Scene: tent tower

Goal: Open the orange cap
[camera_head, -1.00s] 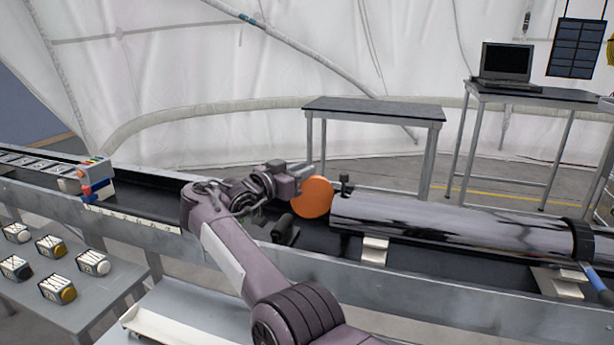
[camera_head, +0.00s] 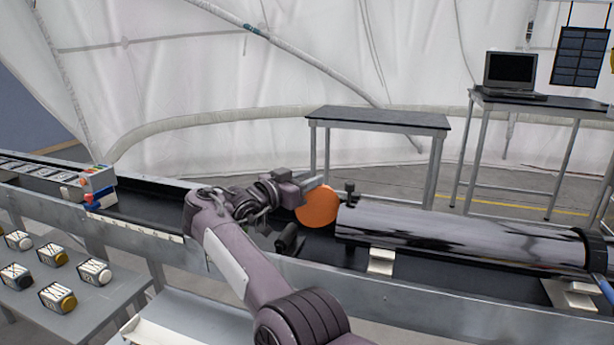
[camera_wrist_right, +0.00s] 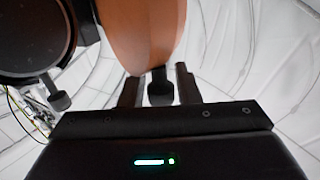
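The orange cap (camera_head: 316,208) is a round disc at the left end of the shiny tube (camera_head: 450,232) in the head view. A narrow dark gap shows between disc and tube. In the wrist view the cap (camera_wrist_right: 142,35) fills the upper middle, with the dark tube end (camera_wrist_right: 30,35) to its left. My right gripper (camera_head: 318,183) is at the cap's upper rim. In the wrist view its fingers (camera_wrist_right: 158,88) stand on both sides of a black knob (camera_wrist_right: 160,90) at the cap's rim. Small gaps show beside the knob. My left gripper is not in view.
The tube rests on metal supports (camera_head: 381,261) along a dark conveyor (camera_head: 150,212) with metal side rails. A second black knob (camera_head: 350,188) is on the tube's top near the cap. Several small boxes (camera_head: 52,250) sit on a side table at left. Tables stand behind.

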